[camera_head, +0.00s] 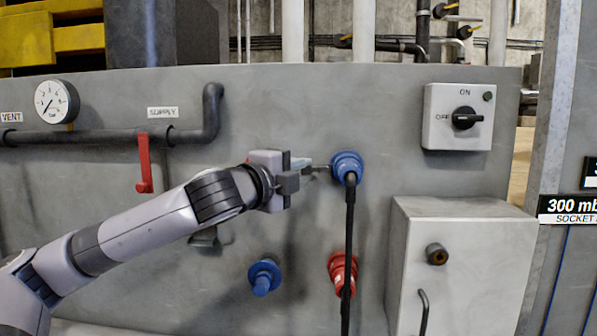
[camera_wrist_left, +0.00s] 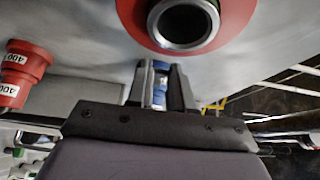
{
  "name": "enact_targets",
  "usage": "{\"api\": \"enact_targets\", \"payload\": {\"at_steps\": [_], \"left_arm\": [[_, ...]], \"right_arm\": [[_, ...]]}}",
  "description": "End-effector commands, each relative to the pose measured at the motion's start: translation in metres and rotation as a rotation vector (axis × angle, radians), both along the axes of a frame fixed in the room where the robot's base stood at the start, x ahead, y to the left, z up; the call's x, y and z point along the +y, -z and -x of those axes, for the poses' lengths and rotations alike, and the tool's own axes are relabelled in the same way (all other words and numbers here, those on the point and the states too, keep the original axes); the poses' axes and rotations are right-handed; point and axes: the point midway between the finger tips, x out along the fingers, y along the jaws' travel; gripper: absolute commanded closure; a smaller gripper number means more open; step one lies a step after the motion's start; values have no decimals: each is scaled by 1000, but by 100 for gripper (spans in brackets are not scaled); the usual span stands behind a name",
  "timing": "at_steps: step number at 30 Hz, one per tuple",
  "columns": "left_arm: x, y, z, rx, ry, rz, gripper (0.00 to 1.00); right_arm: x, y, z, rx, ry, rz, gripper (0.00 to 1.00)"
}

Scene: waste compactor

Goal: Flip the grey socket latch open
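A blue socket (camera_head: 347,166) sits on the grey panel, with a black cable hanging down from it. A small grey latch piece (camera_head: 318,170) sticks out at its left side. My left gripper (camera_head: 298,172) is just left of this piece, pointing right at the socket. In the left wrist view its two fingers (camera_wrist_left: 160,88) stand apart, with a blue labelled part showing between them. I cannot tell whether the fingers touch the latch. My right gripper is out of view.
Below are a second blue socket (camera_head: 264,277) and a red one (camera_head: 342,270). A grey box (camera_head: 462,265) stands out at lower right, under a rotary switch (camera_head: 457,117). A red lever (camera_head: 144,165) hangs from the pipe above my left arm.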

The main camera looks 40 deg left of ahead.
Motion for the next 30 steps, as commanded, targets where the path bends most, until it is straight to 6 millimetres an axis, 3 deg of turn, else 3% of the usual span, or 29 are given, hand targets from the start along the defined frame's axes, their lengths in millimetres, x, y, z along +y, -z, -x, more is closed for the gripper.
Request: {"api": "enact_targets", "payload": {"at_steps": [5,15,28,29,30], "left_arm": [[1,2,0,3,5,-1,100],[8,6,-4,10,110,-3,100],[8,2,-4,5,134,2,100],[8,2,-4,5,134,2,69],[8,2,-4,5,134,2,56]], "right_arm": [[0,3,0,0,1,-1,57],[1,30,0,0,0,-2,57],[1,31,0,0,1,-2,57],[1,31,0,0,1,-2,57],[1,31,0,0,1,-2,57]]}}
